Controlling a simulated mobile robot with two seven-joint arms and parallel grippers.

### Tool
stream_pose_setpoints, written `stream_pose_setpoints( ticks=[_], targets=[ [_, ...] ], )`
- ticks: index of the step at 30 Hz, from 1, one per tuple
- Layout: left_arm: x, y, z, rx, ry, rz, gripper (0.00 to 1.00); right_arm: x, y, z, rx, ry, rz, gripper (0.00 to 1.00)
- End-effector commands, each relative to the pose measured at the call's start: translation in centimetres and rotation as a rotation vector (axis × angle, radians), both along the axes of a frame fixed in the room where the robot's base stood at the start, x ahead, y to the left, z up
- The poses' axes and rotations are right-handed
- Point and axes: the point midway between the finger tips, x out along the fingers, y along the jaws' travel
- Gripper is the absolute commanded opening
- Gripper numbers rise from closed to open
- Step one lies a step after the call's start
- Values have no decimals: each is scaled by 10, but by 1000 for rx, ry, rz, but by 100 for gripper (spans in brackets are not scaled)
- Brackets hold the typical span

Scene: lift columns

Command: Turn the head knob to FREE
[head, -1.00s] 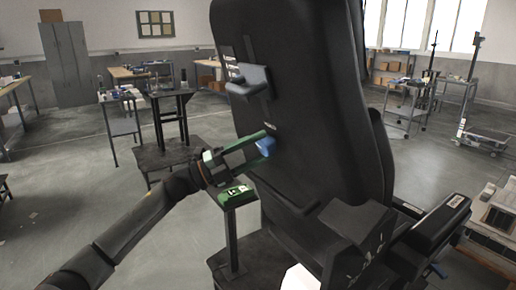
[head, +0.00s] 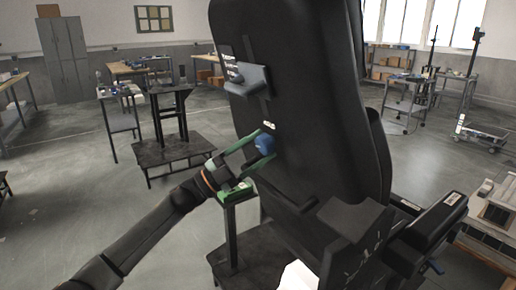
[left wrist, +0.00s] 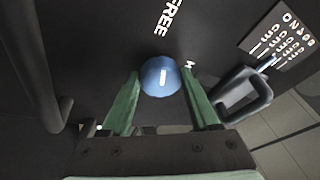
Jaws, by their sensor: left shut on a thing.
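The blue round head knob (head: 265,144) sits on the black back panel (head: 305,120) of a tall seat-like unit. My left gripper (head: 259,150) reaches in from the left, its green fingers shut around the knob. In the left wrist view, the knob (left wrist: 160,84) lies between the green fingertips (left wrist: 161,88). A white line on the knob points up in that picture, roughly towards the white FREE label (left wrist: 168,17). A second small white mark (left wrist: 189,64) sits right of the knob, partly unreadable. My right gripper is not in view.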

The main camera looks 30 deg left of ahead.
Motion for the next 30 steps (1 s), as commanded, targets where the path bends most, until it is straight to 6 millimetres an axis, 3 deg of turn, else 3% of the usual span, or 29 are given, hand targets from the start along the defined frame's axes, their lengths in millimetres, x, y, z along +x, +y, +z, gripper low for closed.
stream_pose_setpoints(
  ticks=[9, 10, 17, 30],
  targets=[
    [0, 0, 1, -8, 2, -3, 6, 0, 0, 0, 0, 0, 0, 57],
    [0, 0, 1, -7, 1, -3, 64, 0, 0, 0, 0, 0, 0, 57],
    [0, 0, 0, -5, 1, -3, 90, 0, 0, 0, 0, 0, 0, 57],
    [-8, 6, -9, -2, 4, -1, 91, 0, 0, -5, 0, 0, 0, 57]
  ],
)
